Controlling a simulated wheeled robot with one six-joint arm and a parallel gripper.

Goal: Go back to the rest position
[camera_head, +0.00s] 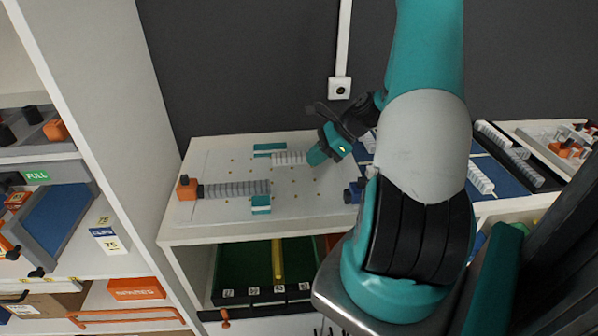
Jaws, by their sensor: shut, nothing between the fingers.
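My gripper (322,150) is at the end of my teal and grey arm, over the right part of a white board (225,225) on the table. Its teal fingers are shut and hold nothing that I can see. It is close to a short white ribbed row (288,158) on the board; I cannot tell whether it touches it. My arm hides the middle right of the table.
A grey ribbed row (235,188) with an orange block (187,188) lies on the board's left. A blue mat (488,165) and a black rail (510,155) lie right. A white shelf unit (110,150) stands left, a dark wall (250,70) behind.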

